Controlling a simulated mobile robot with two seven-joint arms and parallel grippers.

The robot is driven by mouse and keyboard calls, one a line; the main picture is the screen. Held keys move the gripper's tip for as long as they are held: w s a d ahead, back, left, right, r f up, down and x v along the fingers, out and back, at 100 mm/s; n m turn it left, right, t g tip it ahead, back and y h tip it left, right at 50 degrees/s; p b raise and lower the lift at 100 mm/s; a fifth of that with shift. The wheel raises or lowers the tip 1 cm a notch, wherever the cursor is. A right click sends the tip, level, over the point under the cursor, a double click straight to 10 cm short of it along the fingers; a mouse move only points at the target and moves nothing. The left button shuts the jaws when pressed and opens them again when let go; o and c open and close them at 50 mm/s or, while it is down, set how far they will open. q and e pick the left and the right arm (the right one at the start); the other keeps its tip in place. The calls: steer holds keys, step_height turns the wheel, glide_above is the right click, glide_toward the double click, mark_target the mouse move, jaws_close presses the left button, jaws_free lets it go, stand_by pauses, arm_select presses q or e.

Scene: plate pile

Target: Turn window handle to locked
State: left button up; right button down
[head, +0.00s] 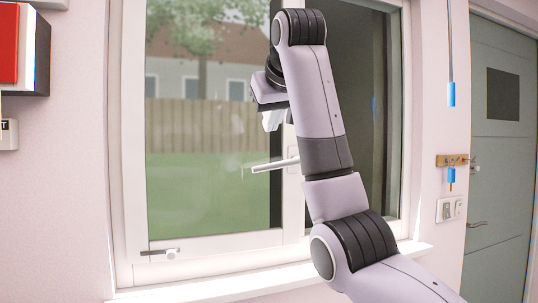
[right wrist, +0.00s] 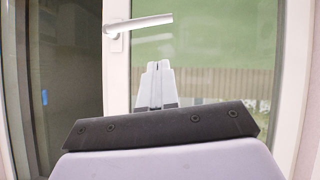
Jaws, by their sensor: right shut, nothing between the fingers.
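The window handle (head: 270,166) is a pale metal lever on the window's middle post. It lies nearly level, with its free end pointing left over the glass. In the right wrist view the same window handle (right wrist: 140,24) shows at the top, with its mount on the white frame at its left end. My right gripper (head: 271,122) is above the handle in the head view, apart from it. In the right wrist view its fingers (right wrist: 158,68) are together and empty. My right forearm hides part of the middle post. My left gripper is not in view.
A window stay (head: 163,252) sits on the lower left of the window frame. The sill (head: 200,290) juts out below. A red and black box (head: 22,50) hangs at the left. A hook rack (head: 452,160) and a grey-green door (head: 503,150) are at the right.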

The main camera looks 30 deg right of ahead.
step_height(320, 180, up, 2)
steer(key=s, duration=0.1)
steer(key=p, duration=0.3)
glide_above(275, 165)
steer(key=s+a, duration=0.1)
steer(key=a, duration=0.2)
step_height(275, 165, down, 5)
steer(key=f, duration=0.4)
steer(key=shift+d+f, duration=0.1)
steer(key=shift+d, duration=0.2)
steer(key=shift+s, duration=0.1)
